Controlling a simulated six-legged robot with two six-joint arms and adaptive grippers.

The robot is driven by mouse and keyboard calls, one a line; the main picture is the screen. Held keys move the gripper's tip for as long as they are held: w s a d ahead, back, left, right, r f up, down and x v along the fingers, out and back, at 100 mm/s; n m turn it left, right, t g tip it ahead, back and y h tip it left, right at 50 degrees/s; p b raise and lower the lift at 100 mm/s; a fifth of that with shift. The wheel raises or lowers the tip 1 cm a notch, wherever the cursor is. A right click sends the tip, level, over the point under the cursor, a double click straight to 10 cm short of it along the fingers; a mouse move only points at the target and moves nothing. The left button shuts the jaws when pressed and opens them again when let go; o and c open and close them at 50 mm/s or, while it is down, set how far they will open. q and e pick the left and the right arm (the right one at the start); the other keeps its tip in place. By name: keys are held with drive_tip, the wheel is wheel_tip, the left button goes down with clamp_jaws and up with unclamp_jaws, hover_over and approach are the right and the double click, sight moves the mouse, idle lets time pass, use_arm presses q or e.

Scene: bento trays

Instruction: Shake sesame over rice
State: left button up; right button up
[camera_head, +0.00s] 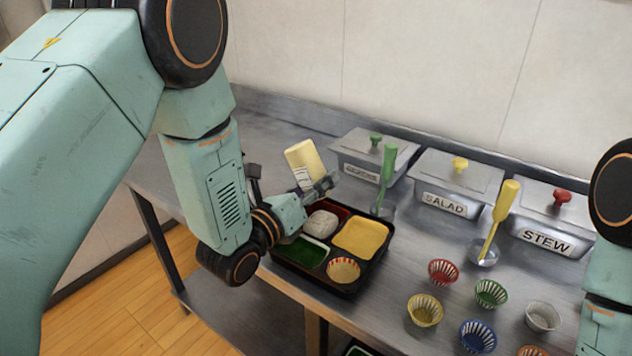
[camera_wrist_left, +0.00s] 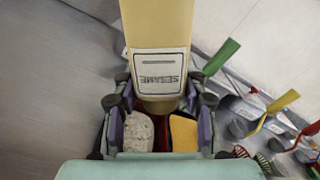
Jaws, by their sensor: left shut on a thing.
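My left gripper (camera_head: 312,193) is shut on a cream sesame shaker (camera_head: 305,160), held tilted above the far side of the bento tray. In the left wrist view the shaker (camera_wrist_left: 157,25) with its SESAME label sits between the two fingers (camera_wrist_left: 157,110). The black bento tray (camera_head: 345,290) lies on the counter. The white rice (camera_head: 322,224) is in its back left part, below the gripper; the rice (camera_wrist_left: 137,132) also shows in the left wrist view. A yellow filling (camera_head: 362,238) lies to its right. Any sesame on the rice is too small to tell. My right gripper is out of view.
Lidded steel containers stand along the back, including SALAD (camera_head: 458,180) and STEW (camera_head: 553,213). A green-handled utensil (camera_head: 388,165) and a yellow-handled ladle (camera_head: 505,205) stand upright before them. Several coloured cups, including a red one (camera_head: 443,272), sit right of the tray.

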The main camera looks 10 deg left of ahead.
sight(309, 172)
use_arm(q)
drive_tip(key=shift+w+f, duration=0.1)
drive_tip(key=shift+f, duration=0.1)
drive_tip(key=shift+r, duration=0.1)
drive_tip(key=shift+r+p, duration=1.3)
drive_tip(key=shift+r, duration=0.45)
drive_tip(key=shift+r, duration=0.25)
drive_tip(key=shift+r+p, duration=2.3)
drive_tip(key=shift+r, duration=0.95)
